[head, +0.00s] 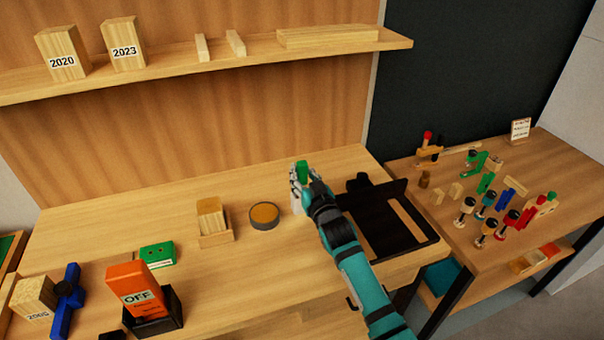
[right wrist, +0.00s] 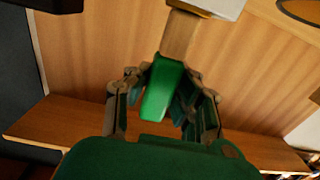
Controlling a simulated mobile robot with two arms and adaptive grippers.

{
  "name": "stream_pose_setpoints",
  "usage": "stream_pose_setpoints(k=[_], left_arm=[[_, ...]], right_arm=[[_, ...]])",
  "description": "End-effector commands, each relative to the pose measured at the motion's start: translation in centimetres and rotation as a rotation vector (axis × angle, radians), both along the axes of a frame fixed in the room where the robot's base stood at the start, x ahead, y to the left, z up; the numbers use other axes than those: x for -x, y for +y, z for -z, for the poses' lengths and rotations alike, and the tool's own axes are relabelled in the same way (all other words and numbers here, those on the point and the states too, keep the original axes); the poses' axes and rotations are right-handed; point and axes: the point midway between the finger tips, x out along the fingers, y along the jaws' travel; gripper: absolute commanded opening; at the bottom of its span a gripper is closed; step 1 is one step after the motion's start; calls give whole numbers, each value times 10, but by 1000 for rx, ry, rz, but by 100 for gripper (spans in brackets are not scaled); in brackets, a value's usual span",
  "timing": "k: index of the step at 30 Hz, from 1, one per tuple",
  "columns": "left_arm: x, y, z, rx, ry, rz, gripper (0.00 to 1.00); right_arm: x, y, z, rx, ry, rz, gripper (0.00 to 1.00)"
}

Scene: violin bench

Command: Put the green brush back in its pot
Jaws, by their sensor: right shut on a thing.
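The green brush (head: 301,171) is in my right gripper (head: 302,181), upright above the back middle of the bench. In the right wrist view the brush's green part (right wrist: 161,92) lies between the two fingers of the right gripper (right wrist: 163,97), which are shut on it. Its tan part (right wrist: 179,36) runs up to a white pot (right wrist: 219,7), cut off by the frame. In the head view the white pot (head: 296,205) shows just below the gripper, partly hidden. I cannot tell whether the brush's end is inside it. My left gripper is not in view.
A round tin (head: 264,215) and a small wooden box (head: 214,227) stand left of the pot. A black tray (head: 385,222) lies to the right under my arm. An orange OFF block (head: 135,288) stands front left. A shelf (head: 160,77) runs above.

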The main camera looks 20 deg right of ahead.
Motion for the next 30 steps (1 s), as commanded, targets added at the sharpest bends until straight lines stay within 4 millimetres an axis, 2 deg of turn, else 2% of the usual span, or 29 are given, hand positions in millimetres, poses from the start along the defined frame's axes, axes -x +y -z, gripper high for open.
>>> stream_pose_setpoints(k=[1,2,8,16,20,30], left_arm=[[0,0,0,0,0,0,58],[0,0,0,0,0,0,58],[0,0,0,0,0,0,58],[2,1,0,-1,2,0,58],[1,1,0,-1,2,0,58],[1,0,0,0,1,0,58]], right_arm=[[0,0,1,0,3,0,0],[0,0,1,0,4,0,21],[0,0,1,0,3,0,47],[1,0,1,0,3,0,47],[11,-1,2,0,3,0,47],[80,-4,3,0,5,0,47]])
